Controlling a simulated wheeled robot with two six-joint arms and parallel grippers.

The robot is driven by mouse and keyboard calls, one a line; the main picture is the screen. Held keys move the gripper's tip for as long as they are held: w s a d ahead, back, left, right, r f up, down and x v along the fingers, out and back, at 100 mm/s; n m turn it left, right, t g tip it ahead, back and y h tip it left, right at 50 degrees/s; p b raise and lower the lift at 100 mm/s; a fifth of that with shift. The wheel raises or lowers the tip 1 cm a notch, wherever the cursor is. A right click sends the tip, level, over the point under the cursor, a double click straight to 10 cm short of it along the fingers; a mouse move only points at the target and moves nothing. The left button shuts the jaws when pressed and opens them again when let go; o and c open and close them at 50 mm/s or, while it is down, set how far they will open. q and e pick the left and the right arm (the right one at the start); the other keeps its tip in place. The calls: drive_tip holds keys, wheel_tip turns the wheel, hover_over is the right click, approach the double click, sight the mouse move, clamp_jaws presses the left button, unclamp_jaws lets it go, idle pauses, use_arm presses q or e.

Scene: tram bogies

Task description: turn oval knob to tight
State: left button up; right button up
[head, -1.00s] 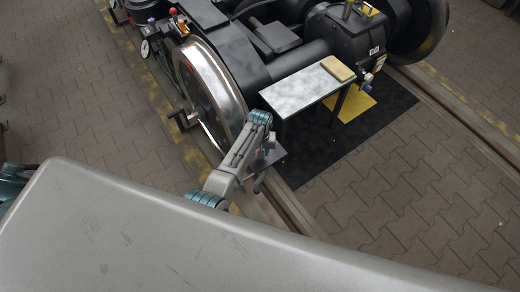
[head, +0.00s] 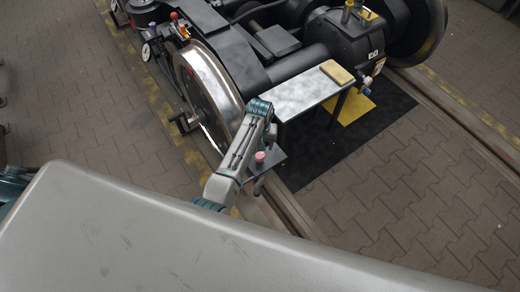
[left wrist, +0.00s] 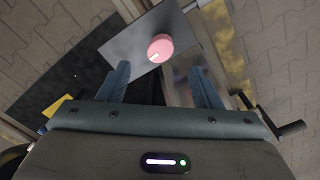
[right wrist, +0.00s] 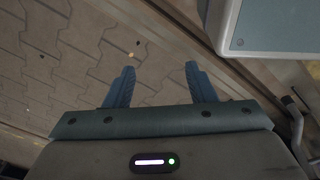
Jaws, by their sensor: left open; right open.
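A pink rounded knob (left wrist: 160,48) with a short white mark sits on a dark grey plate (left wrist: 130,42) in the left wrist view. I cannot tell whether this knob is oval. In the head view the pink knob (head: 260,157) and its plate (head: 273,163) show just right of my arm. My left gripper (left wrist: 160,68) is open and empty, with the knob just beyond and between its fingertips, apparently not touching. My right gripper (right wrist: 159,68) is open and empty over paving.
A bright steel wheel (head: 205,88) and a crank handle (head: 183,121) stand left of my arm. A grey table (head: 300,92) with a tan block (head: 337,72) stands behind the plate. A black mat (head: 335,140) lies to the right. Open paving (head: 430,185) extends farther right.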

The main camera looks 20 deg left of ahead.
use_arm(q)
drive_tip(key=shift+r, duration=1.8)
